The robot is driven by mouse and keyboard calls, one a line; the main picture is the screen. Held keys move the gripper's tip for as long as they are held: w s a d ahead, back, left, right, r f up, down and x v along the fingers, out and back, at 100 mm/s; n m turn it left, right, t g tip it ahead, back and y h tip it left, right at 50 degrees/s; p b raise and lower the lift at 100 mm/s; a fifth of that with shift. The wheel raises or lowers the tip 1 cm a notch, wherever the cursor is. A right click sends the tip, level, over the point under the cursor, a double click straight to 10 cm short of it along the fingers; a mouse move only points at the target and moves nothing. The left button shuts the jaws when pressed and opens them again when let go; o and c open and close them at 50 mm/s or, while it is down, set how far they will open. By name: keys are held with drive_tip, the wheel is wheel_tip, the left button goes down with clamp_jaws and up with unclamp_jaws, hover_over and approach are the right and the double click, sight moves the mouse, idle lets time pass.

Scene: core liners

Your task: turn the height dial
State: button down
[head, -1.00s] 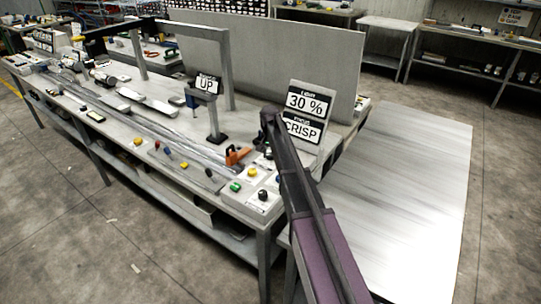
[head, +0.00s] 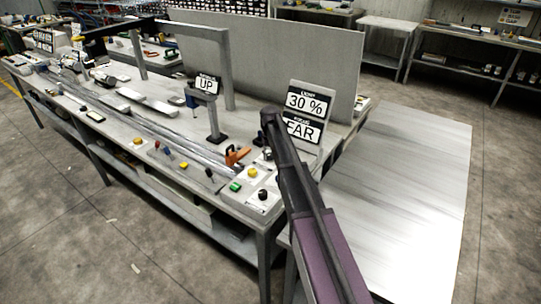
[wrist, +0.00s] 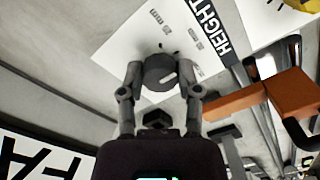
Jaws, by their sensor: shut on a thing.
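The height dial (wrist: 160,72) is a dark round knob with a white pointer line, on a white panel (wrist: 120,55) in the wrist view. A black label (wrist: 208,25) reading HEIGHT is beside it. My gripper (wrist: 160,80) is shut on the dial, one finger on each side. Small marks ring the dial, too small to read. The pointer line points right and slightly up in the wrist view. In the head view my arm hides the dial and gripper.
An orange clamp-like part (head: 237,155) is close by and shows in the wrist view (wrist: 265,100). Yellow (head: 252,173), green and black controls stand at the bench's near corner. A post with an UP sign (head: 207,84) stands behind. A tall grey panel (head: 280,60) lies beyond.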

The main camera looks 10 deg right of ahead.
sight(270, 155)
idle(0.4)
drive_tip(key=shift+c, duration=1.5)
unclamp_jaws()
drive_tip(key=shift+m, duration=0.3)
drive_tip(key=shift+m, duration=2)
drive_tip(key=m, duration=0.5)
drive_tip(key=shift+a, duration=0.1)
wheel_tip(270, 155, up, 14)
drive_tip(key=p, duration=1.4)
drive_tip(key=s+f+n+b, duration=0.2)
drive_tip(key=s+f+b, duration=0.1)
drive_tip(key=s, duration=0.7)
drive_tip(key=s+f+n+b, duration=0.2)
drive_tip(key=s+f+b, duration=0.1)
drive_tip(key=s, duration=0.8)
drive_tip(key=s+f+n+b, duration=0.3)
drive_tip(key=s+f+b, duration=0.1)
drive_tip(key=s, duration=0.6)
drive_tip(key=shift+s, duration=0.2)
